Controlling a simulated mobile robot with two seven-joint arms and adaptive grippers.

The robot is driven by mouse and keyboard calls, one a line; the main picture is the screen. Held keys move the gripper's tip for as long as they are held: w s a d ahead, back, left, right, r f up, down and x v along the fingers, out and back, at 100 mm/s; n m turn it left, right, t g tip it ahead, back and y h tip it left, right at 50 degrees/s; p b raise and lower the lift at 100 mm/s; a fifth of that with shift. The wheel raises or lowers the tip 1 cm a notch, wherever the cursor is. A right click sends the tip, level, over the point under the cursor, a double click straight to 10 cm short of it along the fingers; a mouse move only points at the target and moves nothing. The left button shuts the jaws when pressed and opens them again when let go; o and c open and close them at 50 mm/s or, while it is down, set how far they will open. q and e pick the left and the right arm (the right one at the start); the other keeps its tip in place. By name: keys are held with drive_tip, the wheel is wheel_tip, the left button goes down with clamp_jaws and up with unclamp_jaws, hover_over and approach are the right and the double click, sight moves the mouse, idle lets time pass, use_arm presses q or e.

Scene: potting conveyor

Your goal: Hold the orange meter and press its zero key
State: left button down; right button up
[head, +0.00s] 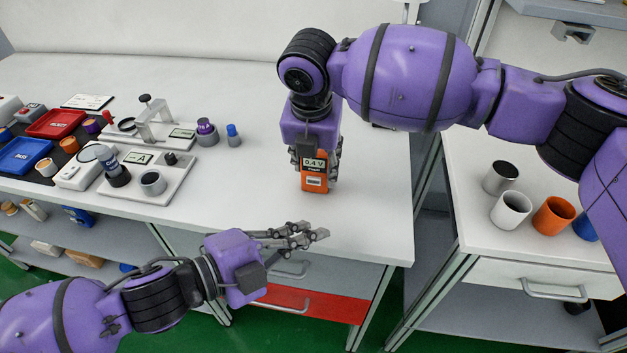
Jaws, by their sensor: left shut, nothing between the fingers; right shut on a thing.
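The orange meter (314,172) stands upright at the white bench top, its display facing me and reading what looks like 0.4 V. A pale key or label shows on its lower front; I cannot tell which. My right gripper (318,155) comes down from above and is shut on the meter, with its fingers at the meter's upper sides. My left gripper (318,235) is shut and empty, in front of and below the meter, near the bench's front edge. Its fingers point right and are apart from the meter.
The white bench (240,185) is clear around the meter. To the left are a red tray (57,123), a blue tray (24,156) and test fixtures (150,180). On the right-hand table stand several cups, one orange (553,216).

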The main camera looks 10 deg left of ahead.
use_arm(q)
drive_tip(key=shift+w, duration=4.2)
drive_tip(key=shift+w, duration=0.1)
drive_tip(key=shift+w, duration=0.35)
drive_tip(key=shift+w, duration=0.4)
drive_tip(key=shift+s, duration=0.85)
drive_tip(key=shift+s, duration=2.55)
